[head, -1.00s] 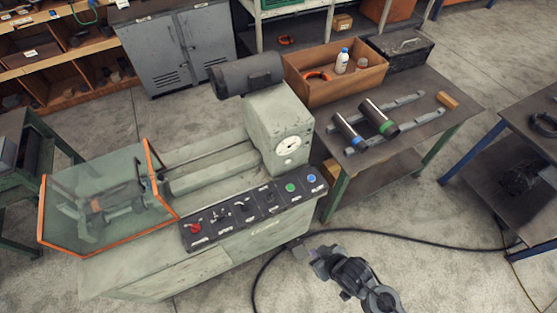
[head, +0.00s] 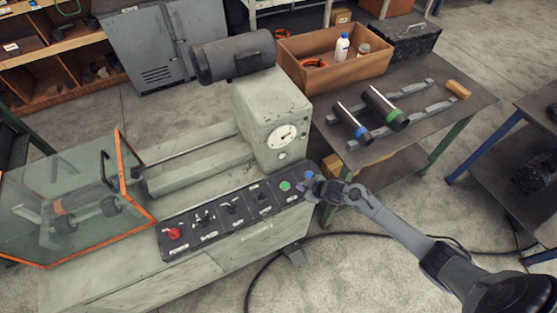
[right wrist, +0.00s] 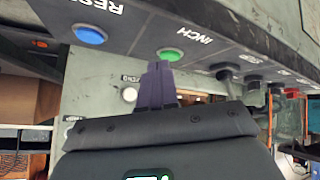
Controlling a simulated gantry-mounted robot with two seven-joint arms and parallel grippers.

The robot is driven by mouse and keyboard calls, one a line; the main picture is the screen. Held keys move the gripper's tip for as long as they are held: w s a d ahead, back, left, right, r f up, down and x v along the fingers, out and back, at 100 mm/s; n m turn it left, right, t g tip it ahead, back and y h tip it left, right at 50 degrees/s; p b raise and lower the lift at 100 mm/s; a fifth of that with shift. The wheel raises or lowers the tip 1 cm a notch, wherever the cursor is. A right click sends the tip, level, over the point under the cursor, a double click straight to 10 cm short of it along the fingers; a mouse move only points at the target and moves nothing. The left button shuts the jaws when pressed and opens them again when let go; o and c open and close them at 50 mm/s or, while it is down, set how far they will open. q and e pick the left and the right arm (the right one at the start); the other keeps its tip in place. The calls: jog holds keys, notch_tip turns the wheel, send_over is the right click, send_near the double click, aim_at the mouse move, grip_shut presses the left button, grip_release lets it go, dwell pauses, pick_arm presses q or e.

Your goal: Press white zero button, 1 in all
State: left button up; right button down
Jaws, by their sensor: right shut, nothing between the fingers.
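The white zero button (right wrist: 130,95) shows in the right wrist view below its ZERO label, on the grey-green machine face. It lies just left of my right gripper's fingers and looks apart from them. In the head view a small pale round spot (head: 283,156) sits under the dial; I cannot tell if it is the same button. My right gripper (head: 311,182) is shut and empty at the right end of the control panel, beside the blue button. Its purple-dark fingers (right wrist: 158,78) show in the right wrist view, with tips near the green button. My left gripper is not in view.
The black panel (head: 232,210) carries a red button (head: 174,234), several switches, a green button (head: 285,186) and a blue button (head: 309,175). The dial (head: 283,137) is above it. A table (head: 440,125) with dark cylinders stands right of the machine.

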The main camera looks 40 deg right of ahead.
aim_at(282, 156)
jog(key=shift+w+d+r+t+b, duration=0.2)
jog(key=shift+w+r, duration=0.2)
jog(key=shift+w, duration=0.3)
jog(key=shift+w+d+r+t+b, duration=0.15)
jog(key=shift+w+r, duration=0.2)
jog(key=shift+w, duration=0.3)
jog(key=shift+a, duration=0.1)
jog(key=shift+w+f+b, duration=0.2)
jog(key=shift+w+b, duration=0.5)
jog(key=w+b, duration=0.2)
jog(key=w+d+b, duration=0.1)
jog(key=w+b, duration=0.1)
jog(key=w, duration=0.1)
jog(key=shift+w+d+r+b, duration=0.1)
jog(key=shift+w+r+b, duration=0.05)
jog(key=shift+w+b, duration=0.75)
jog(key=shift+w, duration=0.25)
